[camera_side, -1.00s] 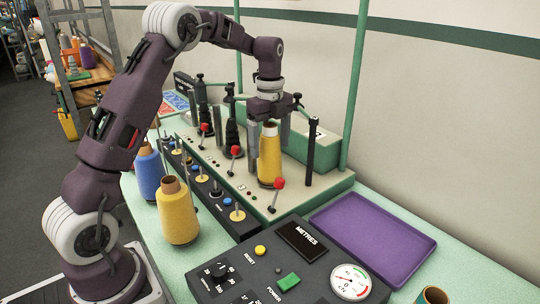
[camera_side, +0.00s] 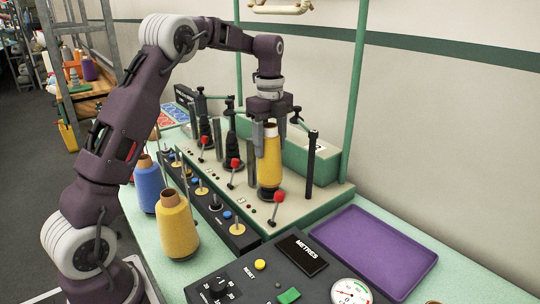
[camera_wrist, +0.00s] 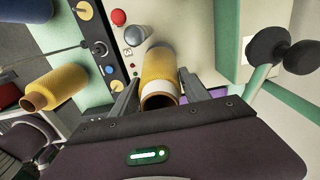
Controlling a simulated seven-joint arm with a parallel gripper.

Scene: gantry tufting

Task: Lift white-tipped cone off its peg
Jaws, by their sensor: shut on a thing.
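The white-tipped cone (camera_side: 269,163) is yellow with a pale band at its top and stands upright over the cream machine deck. A dark base shows just under its lower edge. Its peg is hidden, so I cannot tell whether the cone is clear of it. My gripper (camera_side: 270,142) points down and is shut on the upper part of the cone, one finger on each side. In the wrist view the cone (camera_wrist: 160,68) lies between the fingers (camera_wrist: 160,97), its white band and open tube end towards me.
A red-knobbed lever (camera_side: 279,197) stands close in front of the cone, and a black post (camera_side: 311,158) stands to its right. A yellow cone (camera_side: 177,228) and a blue cone (camera_side: 149,184) stand at left. An empty purple tray (camera_side: 372,250) lies at right.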

